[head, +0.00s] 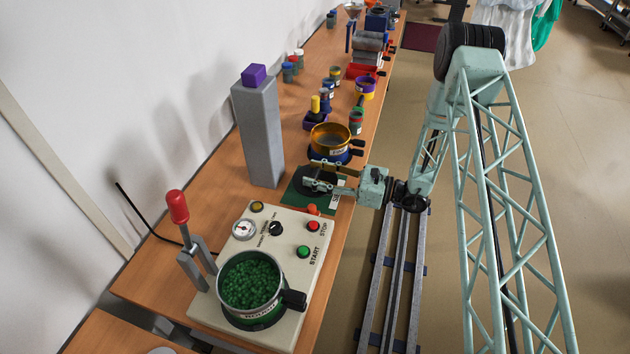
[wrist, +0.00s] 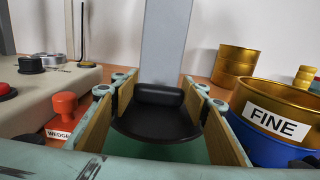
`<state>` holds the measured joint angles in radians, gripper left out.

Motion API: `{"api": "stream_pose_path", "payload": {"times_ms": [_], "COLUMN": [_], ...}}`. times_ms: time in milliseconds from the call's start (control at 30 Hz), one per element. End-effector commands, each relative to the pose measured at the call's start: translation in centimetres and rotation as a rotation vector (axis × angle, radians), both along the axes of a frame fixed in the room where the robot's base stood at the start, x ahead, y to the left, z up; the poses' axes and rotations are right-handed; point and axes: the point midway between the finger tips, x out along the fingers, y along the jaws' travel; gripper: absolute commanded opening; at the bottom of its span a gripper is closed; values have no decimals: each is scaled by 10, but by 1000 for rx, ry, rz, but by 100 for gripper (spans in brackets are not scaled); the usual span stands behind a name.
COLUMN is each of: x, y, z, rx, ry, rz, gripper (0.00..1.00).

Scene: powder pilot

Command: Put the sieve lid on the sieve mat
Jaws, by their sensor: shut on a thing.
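The sieve lid is a round black disc with a thick black grip on top; it shows in the wrist view (wrist: 158,122) and in the head view (head: 306,181). My gripper (head: 320,178) is shut on the lid's grip, with its tan finger pads on either side in the wrist view (wrist: 160,100). The green sieve mat (head: 295,203) is under the lid, and a strip of it also shows in the wrist view (wrist: 192,153). The lid looks level and covers much of the mat. I cannot tell whether it touches the mat.
A gold sieve labelled FINE (head: 330,137) on a blue base stands just behind the mat. A grey column (head: 260,135) stands to the left. In front is a control panel (head: 285,225) with buttons and a pot of green granules (head: 250,281). An orange knob (wrist: 65,107) sits close by.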

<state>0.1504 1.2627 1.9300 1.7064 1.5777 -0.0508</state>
Motion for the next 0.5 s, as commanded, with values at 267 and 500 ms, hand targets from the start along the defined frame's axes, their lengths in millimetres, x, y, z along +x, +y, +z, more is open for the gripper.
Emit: {"api": "stream_pose_path", "payload": {"times_ms": [267, 500], "x": [0, 0], "y": [0, 0], "z": [-25, -32], "rx": [0, 0], "ry": [1, 0], "rz": [0, 0], "gripper": [30, 30]}}
